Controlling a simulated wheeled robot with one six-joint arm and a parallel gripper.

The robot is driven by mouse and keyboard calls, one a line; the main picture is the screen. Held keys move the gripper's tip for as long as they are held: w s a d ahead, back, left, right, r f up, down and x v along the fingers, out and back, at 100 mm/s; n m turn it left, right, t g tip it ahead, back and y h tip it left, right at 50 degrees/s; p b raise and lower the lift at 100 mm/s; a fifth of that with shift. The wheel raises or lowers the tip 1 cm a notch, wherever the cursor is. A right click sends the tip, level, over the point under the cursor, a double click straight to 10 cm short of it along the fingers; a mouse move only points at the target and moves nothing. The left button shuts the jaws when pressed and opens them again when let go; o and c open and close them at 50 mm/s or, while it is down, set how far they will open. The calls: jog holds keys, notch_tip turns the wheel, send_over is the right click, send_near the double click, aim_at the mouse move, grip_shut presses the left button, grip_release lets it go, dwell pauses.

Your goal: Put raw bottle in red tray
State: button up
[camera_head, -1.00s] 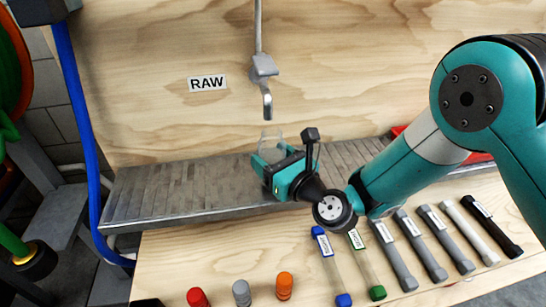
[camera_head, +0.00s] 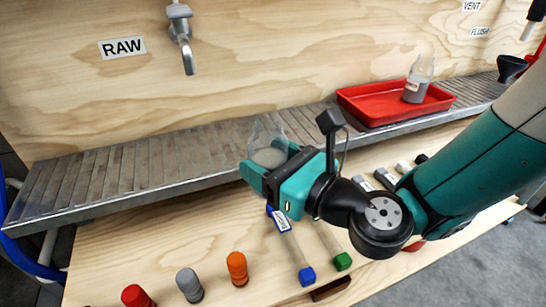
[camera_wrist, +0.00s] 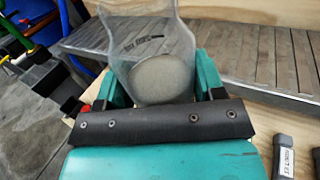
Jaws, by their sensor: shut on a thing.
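My gripper (camera_head: 274,166) is shut on a clear bottle (camera_head: 267,138) with cloudy grey liquid in its bottom. The bottle is roughly upright, in front of the slatted metal shelf. In the wrist view the bottle (camera_wrist: 150,45) stands between the teal fingers, with print on its side too small to read. The red tray (camera_head: 372,110) lies on the shelf, to the right of and beyond my gripper. A second clear bottle (camera_head: 414,92) with darker liquid stands upright at the tray's right part.
The RAW sign (camera_head: 122,47) and a tap (camera_head: 182,40) are on the wooden wall at left. A black funnel (camera_head: 510,68) is right of the tray. Filter tubes and red, grey and orange caps (camera_head: 237,268) lie on the lower bench. The tray's left part is bare.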

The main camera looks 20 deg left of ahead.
jog(key=shift+s+d+r, duration=0.1)
jog(key=shift+d+r, duration=0.05)
jog(key=shift+d, duration=0.15)
notch_tip(320, 180, up, 33)
jog(key=p, duration=3.3)
jog(key=shift+d, duration=0.2)
